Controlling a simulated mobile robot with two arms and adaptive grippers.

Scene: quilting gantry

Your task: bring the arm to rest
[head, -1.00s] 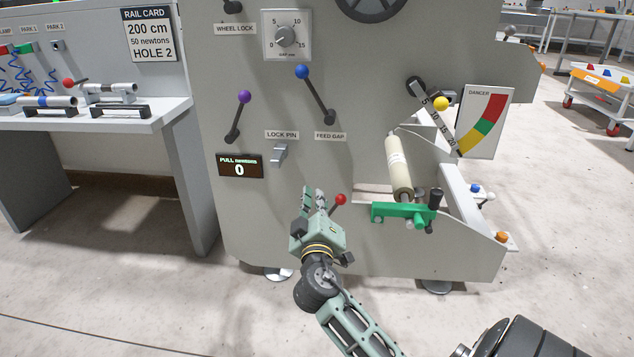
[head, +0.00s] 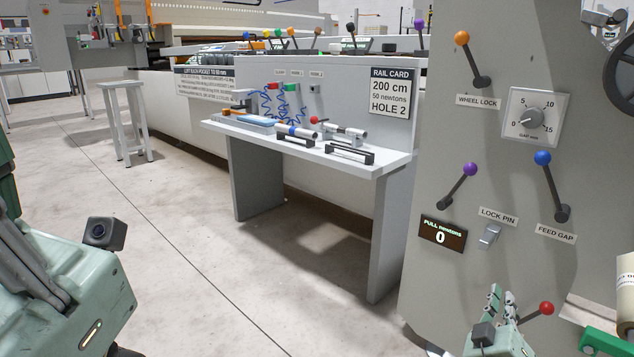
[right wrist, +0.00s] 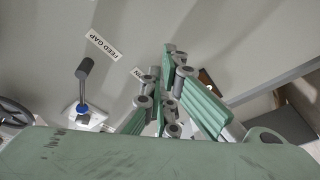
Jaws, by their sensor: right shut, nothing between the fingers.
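My right gripper (head: 502,299) is at the lower right of the head view, in front of the grey machine panel (head: 440,290). It is below the lock pin (head: 490,236) and just left of a red-knobbed lever (head: 546,308). Its fingers are together and hold nothing. They also show close up in the right wrist view (right wrist: 172,98), with the panel and the FEED GAP label (right wrist: 103,46) behind. Whether they touch the panel I cannot tell. A pale green part of my own body (head: 70,295) fills the lower left of the head view. No left fingers show.
A grey side bench (head: 390,165) with a rail card (head: 390,92) and tools stands left of the panel. Blue-knobbed (head: 543,158) and purple-knobbed (head: 470,169) levers stick out above my right gripper. A stool (head: 125,85) stands further back. The floor at left is clear.

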